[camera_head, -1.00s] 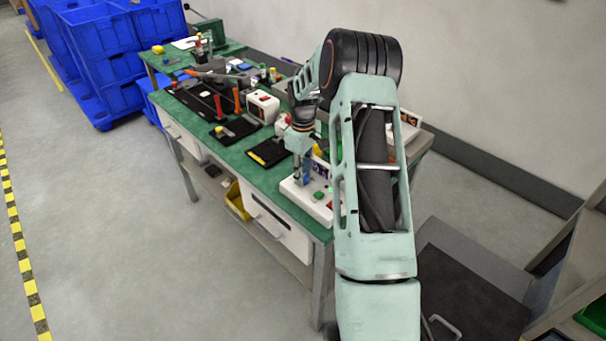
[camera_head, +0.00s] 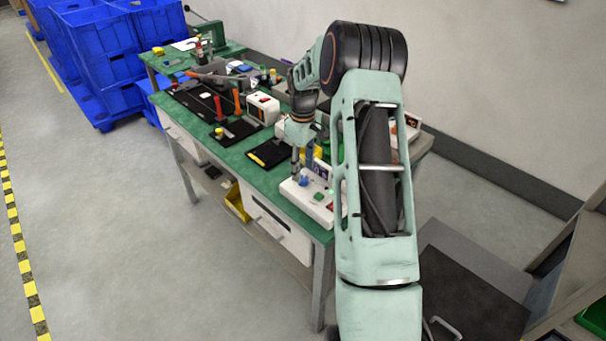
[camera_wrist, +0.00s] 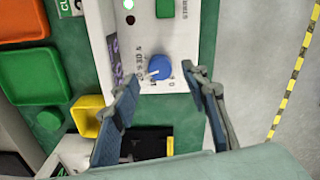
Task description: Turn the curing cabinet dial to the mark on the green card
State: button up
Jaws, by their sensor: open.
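The blue dial (camera_wrist: 160,67) sits on the white curing cabinet panel (camera_wrist: 144,30), with a scale of small dark marks and numbers printed around it. A pale pointer shows on its lower left side in the wrist view; the exact mark is too small to read. The dial also shows in the head view (camera_head: 304,181) on the cabinet's top face (camera_head: 293,192). My gripper (camera_wrist: 160,77) is open, its fingers on either side of the dial in the picture and apart from it. In the head view my gripper (camera_head: 302,158) is above and behind the dial.
A green button (camera_wrist: 165,8) and a lit green lamp (camera_wrist: 128,5) are on the panel. Orange (camera_wrist: 22,20), green (camera_wrist: 38,76) and yellow (camera_wrist: 88,115) bins stand left of it. Black mats (camera_head: 268,153) and tools crowd the bench. Blue crates (camera_head: 100,50) stand beyond.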

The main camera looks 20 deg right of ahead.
aim_at(303, 179)
notch_tip(303, 179, up, 9)
jog(key=shift+s, duration=0.1)
dwell(0.6)
